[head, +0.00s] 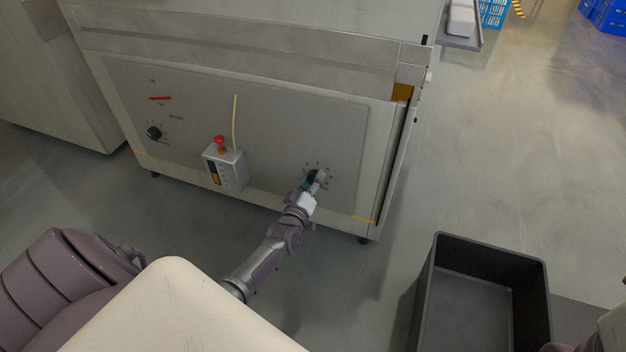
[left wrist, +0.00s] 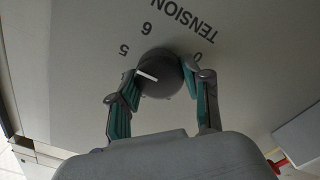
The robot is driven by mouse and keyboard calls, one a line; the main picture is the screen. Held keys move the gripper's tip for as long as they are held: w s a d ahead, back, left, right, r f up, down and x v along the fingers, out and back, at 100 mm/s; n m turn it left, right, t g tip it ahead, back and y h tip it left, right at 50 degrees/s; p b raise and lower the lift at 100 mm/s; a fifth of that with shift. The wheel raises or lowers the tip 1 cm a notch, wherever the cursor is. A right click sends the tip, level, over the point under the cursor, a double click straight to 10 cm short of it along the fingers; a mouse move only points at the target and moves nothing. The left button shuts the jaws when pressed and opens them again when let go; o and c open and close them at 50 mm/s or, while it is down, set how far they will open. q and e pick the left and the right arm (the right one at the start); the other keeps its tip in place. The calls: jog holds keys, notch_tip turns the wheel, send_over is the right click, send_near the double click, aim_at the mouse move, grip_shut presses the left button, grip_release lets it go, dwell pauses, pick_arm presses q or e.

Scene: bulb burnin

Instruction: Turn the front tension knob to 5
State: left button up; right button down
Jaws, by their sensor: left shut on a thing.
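The tension knob (head: 312,175) is a dark round dial low on the right part of the machine's grey front panel. In the left wrist view the knob (left wrist: 160,78) has a white pointer line aimed left and slightly up, a little below the printed 5. The 6 and the word TENSION are printed beyond it, and a 0 is to the right. My left gripper (head: 316,183) is shut on the knob, with one green-padded finger on each side, as the left wrist view (left wrist: 160,88) shows. The scale beside the left finger is partly hidden.
A second black knob (head: 153,133) and a red marking are at the panel's left. A grey box with a red button (head: 225,166) hangs on the panel's middle. A dark open bin (head: 545,290) stands on the floor at right. Floor between machine and bin is clear.

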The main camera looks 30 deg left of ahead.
pick_arm(q)
jog(key=shift+f, duration=0.15)
jog(key=o, duration=1.2)
jog(key=shift+c, duration=0.2)
jog(key=v, duration=1.2)
